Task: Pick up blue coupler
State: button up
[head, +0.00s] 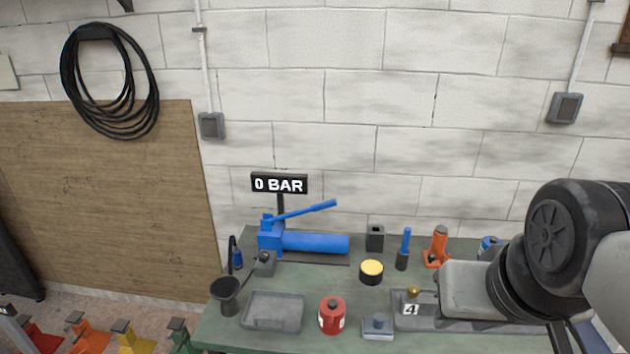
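Several blue things stand on the green bench, and I cannot tell for sure which is the blue coupler. A small blue piece with a dark curved hose (237,258) is at the left, beside the blue hand pump (315,243). A blue-topped upright piece (405,242) stands right of centre. Another blue round piece (490,244) is farther right, partly hidden by my arm. My arm comes in from the right over the bench. My gripper's fingers do not show, so I cannot see what they are near.
A grey tray (273,328), black funnel (229,308), red canister (331,316), yellow-topped black tin (371,281) and orange jack (438,256) crowd the bench. A grey tray marked 4 (427,326) lies beneath my arm. A "0 BAR" sign (279,184) stands behind the pump.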

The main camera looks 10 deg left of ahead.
aim_at(238, 257)
jog(key=i+j, duration=0.1)
jog(key=j, duration=0.4)
jog(key=i+j, duration=0.1)
jog(key=j, duration=0.4)
jog(key=i+j, duration=0.1)
jog(key=j, duration=0.45)
jog(key=i+j, duration=0.1)
jog(key=j, duration=0.4)
jog(key=i+j, duration=0.1)
jog(key=j, duration=0.4)
jog(key=u, duration=0.05)
